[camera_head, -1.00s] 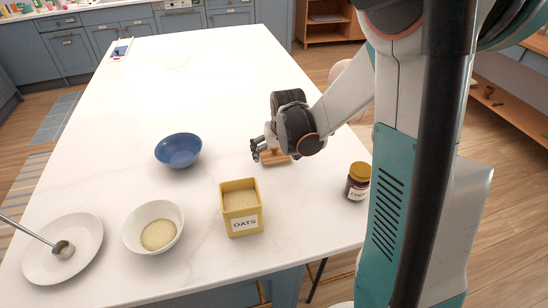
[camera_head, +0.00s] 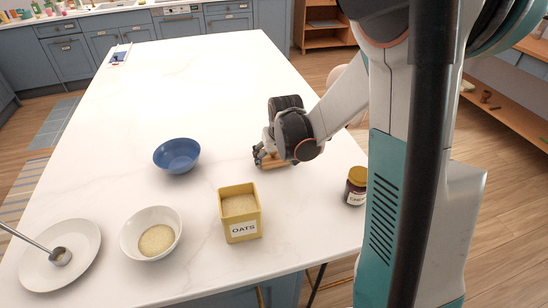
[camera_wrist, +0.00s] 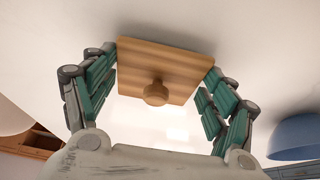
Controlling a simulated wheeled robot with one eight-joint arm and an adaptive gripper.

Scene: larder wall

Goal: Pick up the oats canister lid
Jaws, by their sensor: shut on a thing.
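The oats canister lid (camera_wrist: 165,68) is a square wooden plate with a round knob (camera_wrist: 155,94). In the head view the lid (camera_head: 275,165) is partly hidden by my gripper (camera_head: 261,158). In the wrist view the fingers of my gripper (camera_wrist: 160,64) are at its left and right edges, shut on it. The lid is at or just above the white table; I cannot tell if it touches. The yellow oats canister (camera_head: 240,214) stands open in front of the lid, filled with oats.
A blue bowl (camera_head: 177,156) stands left of my gripper. A white bowl (camera_head: 151,233) with oats and a white plate (camera_head: 60,255) with a ladle are at front left. A dark jar (camera_head: 356,186) with a yellow lid stands near the right edge. The table's far part is mostly clear.

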